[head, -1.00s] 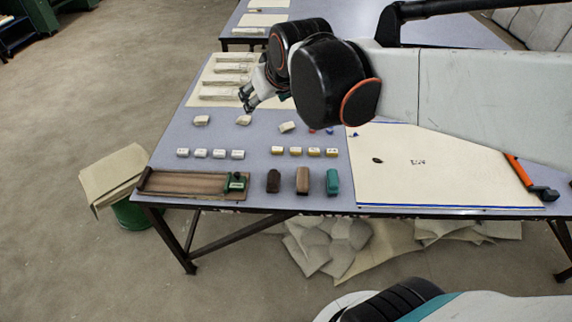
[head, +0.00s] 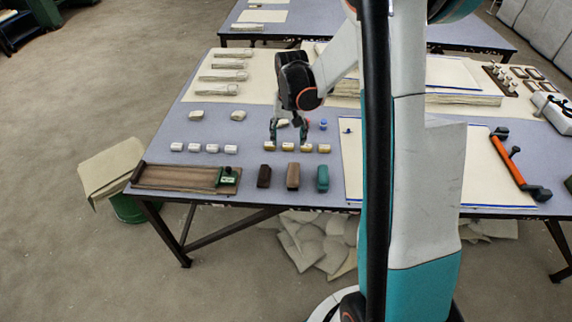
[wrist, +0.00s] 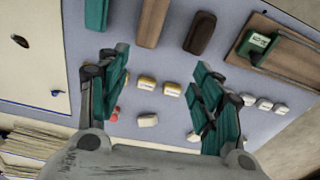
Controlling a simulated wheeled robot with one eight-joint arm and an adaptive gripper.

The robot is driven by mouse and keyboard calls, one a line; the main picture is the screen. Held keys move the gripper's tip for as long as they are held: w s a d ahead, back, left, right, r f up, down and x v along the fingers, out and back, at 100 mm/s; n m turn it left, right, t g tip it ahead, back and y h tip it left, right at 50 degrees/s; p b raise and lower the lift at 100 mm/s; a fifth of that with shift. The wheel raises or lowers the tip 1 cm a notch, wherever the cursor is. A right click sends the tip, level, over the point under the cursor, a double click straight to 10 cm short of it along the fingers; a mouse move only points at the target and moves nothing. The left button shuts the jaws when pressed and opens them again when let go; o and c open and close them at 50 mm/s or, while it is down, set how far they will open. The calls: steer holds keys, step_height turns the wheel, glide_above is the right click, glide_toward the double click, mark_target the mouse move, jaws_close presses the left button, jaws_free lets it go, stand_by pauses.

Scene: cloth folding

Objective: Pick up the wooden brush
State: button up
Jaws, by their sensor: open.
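The wooden brush (head: 292,176) appears to be the mid-brown block near the table's front edge, between a dark brown block (head: 264,176) and a teal block (head: 322,178). In the wrist view the wooden brush (wrist: 151,22) shows at the top, cut off by the frame edge, just beyond the space between my fingertips. My gripper (head: 288,133) is open and empty. It points down over the row of small yellow and white blocks, behind the brush and apart from it. In the wrist view, my gripper's teal fingers (wrist: 161,75) stand wide apart.
Small yellow and white blocks (head: 288,147) lie behind the brush, with small white blocks (head: 203,148) to their left. A wooden board with a green tool (head: 178,177) lies at the front left. A large pale sheet (head: 480,165) with an orange-handled tool (head: 511,163) covers the right.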

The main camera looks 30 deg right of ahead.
step_height(320, 180, down, 4)
steer(key=s+d+g, duration=0.1)
steer(key=b, duration=0.3)
glide_above(293, 172)
steer(key=shift+m, duration=0.4)
steer(key=f, duration=0.7)
steer(key=shift+w+d+f, duration=0.15)
steer(key=shift+w+f, duration=0.1)
steer(key=shift+s+f+b, duration=0.15)
steer(key=shift+f+b, duration=0.55)
steer(key=shift+f, duration=0.75)
steer(key=shift+s+f+b, duration=0.1)
steer(key=shift+f+b, duration=0.6)
steer(key=shift+f, duration=0.75)
steer(key=shift+r, duration=0.1)
steer(key=c, duration=1.2)
